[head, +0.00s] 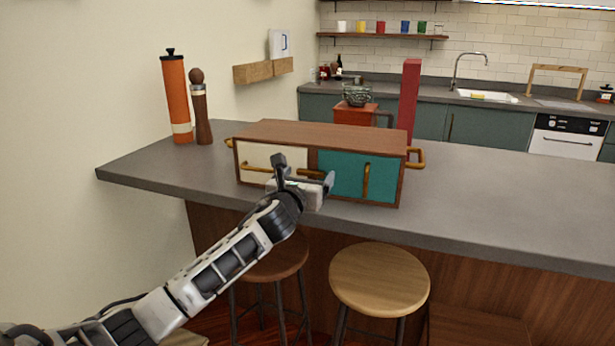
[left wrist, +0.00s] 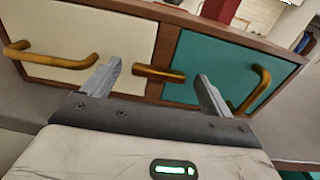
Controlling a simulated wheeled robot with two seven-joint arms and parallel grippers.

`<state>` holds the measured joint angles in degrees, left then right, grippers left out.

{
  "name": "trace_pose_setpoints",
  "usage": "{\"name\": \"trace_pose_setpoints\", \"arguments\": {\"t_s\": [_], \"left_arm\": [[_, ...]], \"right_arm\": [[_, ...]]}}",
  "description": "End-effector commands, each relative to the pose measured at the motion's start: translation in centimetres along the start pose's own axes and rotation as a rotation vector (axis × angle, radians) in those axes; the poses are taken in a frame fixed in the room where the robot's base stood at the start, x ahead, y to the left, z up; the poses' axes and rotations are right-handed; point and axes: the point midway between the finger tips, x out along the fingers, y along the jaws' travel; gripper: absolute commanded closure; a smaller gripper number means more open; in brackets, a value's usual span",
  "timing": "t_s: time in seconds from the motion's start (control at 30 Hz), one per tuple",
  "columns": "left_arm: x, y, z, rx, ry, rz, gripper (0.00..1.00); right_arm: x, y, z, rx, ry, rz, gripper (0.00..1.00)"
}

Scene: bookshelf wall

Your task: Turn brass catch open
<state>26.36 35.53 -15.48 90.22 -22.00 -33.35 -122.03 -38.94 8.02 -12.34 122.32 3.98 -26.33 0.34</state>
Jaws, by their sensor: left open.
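A wooden cabinet (head: 330,133) with a cream door (head: 256,158) and a teal door (head: 340,182) stands on the grey counter. The brass catch (left wrist: 160,73) is a short bar lying across the divider between the doors, roughly level with the cabinet. It also shows in the head view (head: 312,173), partly behind my gripper. My left gripper (head: 304,171) is open in front of the cabinet. In the left wrist view its two fingers stand on either side of the catch, with gaps; contact is not visible. My right gripper is out of view.
Brass handles sit on the cream door (left wrist: 50,60) and the teal door (left wrist: 256,92), the latter near one finger. An orange mill (head: 176,100) and a brown mill (head: 201,115) stand left. Stools (head: 380,279) stand below the counter front. The counter right of the cabinet is clear.

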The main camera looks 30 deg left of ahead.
Motion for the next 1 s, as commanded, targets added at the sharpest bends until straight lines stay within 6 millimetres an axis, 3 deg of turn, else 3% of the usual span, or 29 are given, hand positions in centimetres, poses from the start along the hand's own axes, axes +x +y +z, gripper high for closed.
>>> {"name": "trace_pose_setpoints", "arguments": {"t_s": [0.33, 0.37, 0.5, 1.0], "left_arm": [[0.45, -0.03, -0.02, 0.0, 0.001, 0.0, 0.15], [0.45, -0.02, -0.02, 0.0, 0.001, 0.0, 0.2], [0.43, -0.02, -0.02, 0.0, 0.001, 0.0, 0.59], [0.41, 0.05, 0.05, -0.1, 0.002, 0.0, 0.59]], "right_arm": [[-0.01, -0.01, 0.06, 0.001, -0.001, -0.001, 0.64], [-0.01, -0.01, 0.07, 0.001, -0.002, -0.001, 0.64], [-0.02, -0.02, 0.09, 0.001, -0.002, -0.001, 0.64], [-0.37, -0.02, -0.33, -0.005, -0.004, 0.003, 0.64]]}}
